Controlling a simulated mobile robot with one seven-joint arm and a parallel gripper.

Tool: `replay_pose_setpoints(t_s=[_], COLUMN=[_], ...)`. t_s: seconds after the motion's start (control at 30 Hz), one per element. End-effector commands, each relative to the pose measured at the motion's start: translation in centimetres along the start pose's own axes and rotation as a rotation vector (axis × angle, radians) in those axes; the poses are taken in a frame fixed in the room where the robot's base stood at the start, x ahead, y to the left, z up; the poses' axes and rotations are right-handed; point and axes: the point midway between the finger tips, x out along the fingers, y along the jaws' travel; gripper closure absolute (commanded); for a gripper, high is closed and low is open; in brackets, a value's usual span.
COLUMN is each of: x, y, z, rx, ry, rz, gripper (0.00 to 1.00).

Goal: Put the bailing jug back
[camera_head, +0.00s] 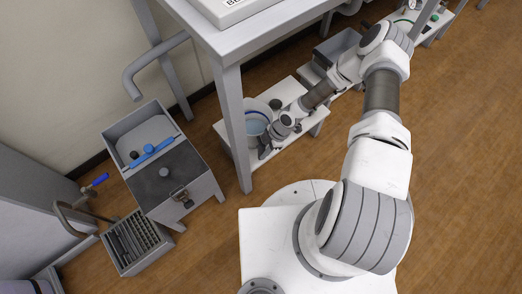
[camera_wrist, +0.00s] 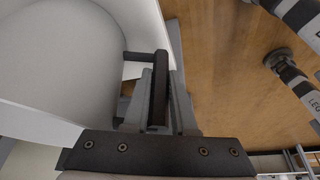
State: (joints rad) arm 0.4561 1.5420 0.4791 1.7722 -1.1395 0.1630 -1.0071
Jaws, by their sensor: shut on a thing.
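The bailing jug (camera_wrist: 65,60) is a large pale, rounded vessel at the left of the wrist view, with a dark handle (camera_wrist: 160,85). My gripper (camera_wrist: 158,112) is shut on that handle. In the head view my gripper (camera_head: 264,151) is low down beside a white round vessel (camera_head: 256,106) with blue inside, on a low white shelf under the bench. I cannot tell there whether this vessel is the jug or another container, as my wrist hides part of it.
A grey tank unit (camera_head: 168,178) with a blue-handled tool (camera_head: 151,152) and a slotted rack (camera_head: 137,246) stand further left. A grey bin (camera_head: 338,45) sits behind my arm.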

Motion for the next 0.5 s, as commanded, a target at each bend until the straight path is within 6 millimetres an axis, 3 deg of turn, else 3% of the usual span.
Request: replay_pose_setpoints(t_s=[0.27, 0.3, 0.47, 0.5], x=[0.28, 0.32, 0.21, 0.21], y=[0.11, 0.04, 0.03, 0.03], z=[0.08, 0.13, 0.08, 0.08], rx=[-0.002, -0.001, 0.000, 0.000], ry=[0.001, 0.000, 0.000, 0.000], rz=[0.003, 0.001, 0.001, 0.001], gripper=[1.00, 0.74, 0.45, 0.45])
